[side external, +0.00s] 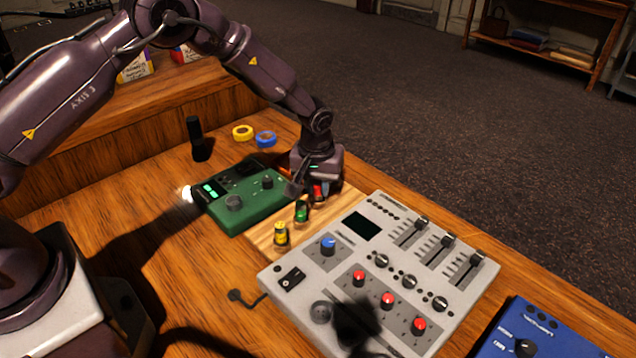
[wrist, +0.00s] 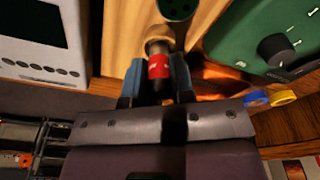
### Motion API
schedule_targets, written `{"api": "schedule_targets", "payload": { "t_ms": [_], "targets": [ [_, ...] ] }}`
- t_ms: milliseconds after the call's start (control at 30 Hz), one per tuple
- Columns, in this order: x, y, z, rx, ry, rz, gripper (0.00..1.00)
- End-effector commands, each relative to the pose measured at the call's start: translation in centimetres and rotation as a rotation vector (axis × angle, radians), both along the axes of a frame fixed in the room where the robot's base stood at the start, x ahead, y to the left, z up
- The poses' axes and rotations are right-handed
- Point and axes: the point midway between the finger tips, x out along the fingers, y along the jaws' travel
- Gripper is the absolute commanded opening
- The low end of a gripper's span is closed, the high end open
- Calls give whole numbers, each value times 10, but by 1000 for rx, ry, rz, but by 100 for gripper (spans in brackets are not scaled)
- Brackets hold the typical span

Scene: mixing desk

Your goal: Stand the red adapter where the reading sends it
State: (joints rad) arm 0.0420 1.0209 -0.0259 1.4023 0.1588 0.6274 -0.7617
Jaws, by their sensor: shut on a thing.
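The red adapter (wrist: 158,67) is between the two blue-tipped fingers of my gripper (wrist: 157,82), which is shut on it. In the side external view my gripper (side external: 317,187) is low over the far end of a light wooden board (side external: 262,236), and only a bit of red shows. I cannot tell whether the adapter touches the board. The green adapter (side external: 302,212) and the yellow adapter (side external: 281,234) stand on the board nearer the camera. The green box (side external: 245,205) has a small lit green display (side external: 210,190), too small to read. The mixer's screen (side external: 362,226) looks dark.
The grey mixer (side external: 330,282) is right of the board, with faders and knobs. A blue box (side external: 535,335) is at the lower right. Yellow tape (side external: 243,132), blue tape (side external: 265,139) and a black upright object (side external: 197,140) are behind the green box. Bare desk lies at left.

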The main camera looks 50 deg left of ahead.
Motion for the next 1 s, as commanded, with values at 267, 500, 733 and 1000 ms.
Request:
{"api": "schedule_targets", "payload": {
  "t_ms": [267,500,733,1000],
  "targets": [
    [0,0,-1,1,-1,0,0],
    [0,0,-6,0,0,0,0],
    [0,0,-10,0,0,-1,0],
    [0,0,-13,1,-1,0,33]
  ]
}}
